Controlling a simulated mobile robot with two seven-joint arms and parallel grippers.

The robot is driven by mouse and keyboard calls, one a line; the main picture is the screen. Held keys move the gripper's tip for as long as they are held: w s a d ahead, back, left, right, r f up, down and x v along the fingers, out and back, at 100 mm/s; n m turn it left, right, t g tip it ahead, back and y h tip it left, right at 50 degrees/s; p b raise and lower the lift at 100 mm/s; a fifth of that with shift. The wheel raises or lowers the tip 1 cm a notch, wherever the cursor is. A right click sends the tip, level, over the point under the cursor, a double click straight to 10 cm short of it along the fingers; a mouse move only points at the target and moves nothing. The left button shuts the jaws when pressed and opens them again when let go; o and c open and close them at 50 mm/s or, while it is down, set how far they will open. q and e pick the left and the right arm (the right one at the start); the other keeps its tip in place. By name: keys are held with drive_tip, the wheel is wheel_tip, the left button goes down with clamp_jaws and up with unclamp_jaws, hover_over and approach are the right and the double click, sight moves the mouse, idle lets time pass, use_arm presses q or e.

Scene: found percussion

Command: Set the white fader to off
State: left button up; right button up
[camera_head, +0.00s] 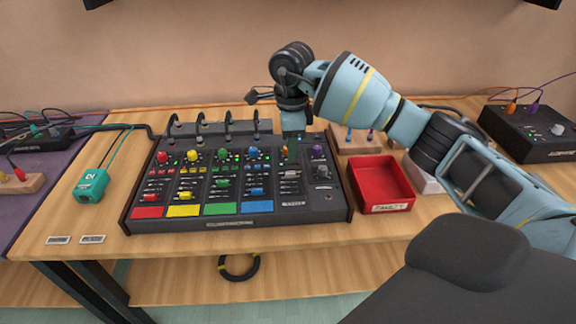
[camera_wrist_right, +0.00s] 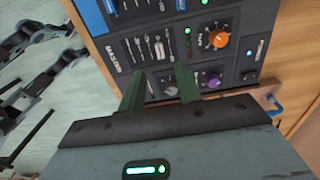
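The mixer (camera_head: 338,208) is a black panel on the wooden table, with red, yellow, green and blue sections and a grey section at its right. The white fader (camera_head: 291,174) has a pale cap on that right section. In the right wrist view, the master fader strip (camera_wrist_right: 158,48) lies just beyond the fingertips; its exact setting is too small to read. My right gripper (camera_head: 291,154) points down over the upper part of that section, behind the fader. Its two green fingers are apart with nothing visible between them (camera_wrist_right: 160,84). My left gripper is out of view.
A red tray (camera_head: 382,173) stands right of the mixer. Knobs, including an orange one (camera_wrist_right: 218,38), stand close to my right fingers. A teal box (camera_head: 91,186) is at the left and a black box (camera_head: 535,133) at the far right. Cables run along the back.

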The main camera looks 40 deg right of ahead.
sight(291, 172)
wheel_tip(291, 172, down, 7)
drive_tip(key=shift+w+f, duration=0.1)
idle(0.3)
clamp_jaws()
